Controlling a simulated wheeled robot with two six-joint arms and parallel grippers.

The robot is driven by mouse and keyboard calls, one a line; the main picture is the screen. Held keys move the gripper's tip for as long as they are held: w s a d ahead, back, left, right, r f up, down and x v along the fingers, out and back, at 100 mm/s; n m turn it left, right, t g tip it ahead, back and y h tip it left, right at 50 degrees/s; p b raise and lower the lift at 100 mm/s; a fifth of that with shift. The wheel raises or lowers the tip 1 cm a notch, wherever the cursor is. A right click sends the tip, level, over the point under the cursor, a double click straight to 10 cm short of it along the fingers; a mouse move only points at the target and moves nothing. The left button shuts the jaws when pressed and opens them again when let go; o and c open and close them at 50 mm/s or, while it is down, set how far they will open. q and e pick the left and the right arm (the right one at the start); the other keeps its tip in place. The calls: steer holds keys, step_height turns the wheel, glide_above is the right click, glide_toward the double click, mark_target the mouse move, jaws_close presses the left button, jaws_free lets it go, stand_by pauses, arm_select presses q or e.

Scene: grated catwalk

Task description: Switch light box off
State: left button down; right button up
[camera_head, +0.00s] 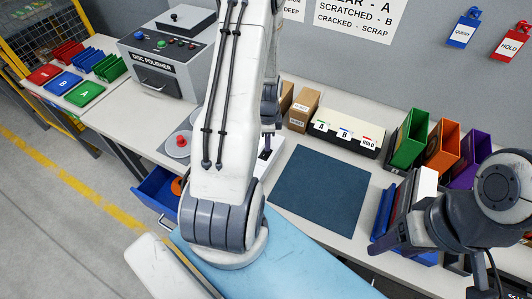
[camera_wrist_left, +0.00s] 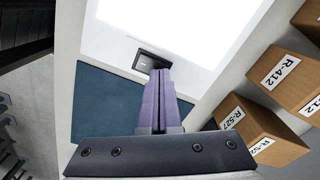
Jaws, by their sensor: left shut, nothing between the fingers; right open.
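The light box (camera_wrist_left: 185,25) fills the top of the left wrist view, its panel bright white and apparently lit. A small black switch (camera_wrist_left: 148,62) sits on its pale frame near the edge. My left gripper (camera_wrist_left: 161,72) is shut and empty, its purple fingertips right at the switch's right side; I cannot tell whether they touch it.
A dark blue mat (camera_head: 320,190) lies beside the light box. Cardboard boxes (camera_head: 302,109) and a labelled card box (camera_head: 345,133) stand behind. Green, orange and purple bins (camera_head: 441,147) stand at right. A blue drawer (camera_head: 157,190) hangs open at left, below a red button (camera_head: 181,141).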

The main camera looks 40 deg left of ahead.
arm_select(q)
steer(key=shift+f+b, duration=0.3)
steer(key=shift+f, duration=0.1)
step_height(320, 180, up, 7)
steer(key=p, duration=0.6)
stand_by(0.4)
stand_by(0.4)
steer(key=d+r+b, duration=0.3)
steer(key=d+r, duration=0.1)
steer(key=d, duration=0.5)
steer(key=d+r+b, duration=0.2)
steer(key=d+r, duration=0.2)
steer(key=d, duration=0.5)
steer(key=s+d+r+n+b, duration=0.1)
steer(key=s+d+r+b, duration=0.1)
steer(key=s+d, duration=0.4)
steer(key=s+d+r+n+h+b, duration=0.1)
steer(key=s+d+r+b, duration=0.1)
steer(key=s+d, duration=0.5)
steer(key=s, duration=0.3)
steer(key=shift+s+r+b, duration=0.15)
steer(key=shift+b, duration=0.15)
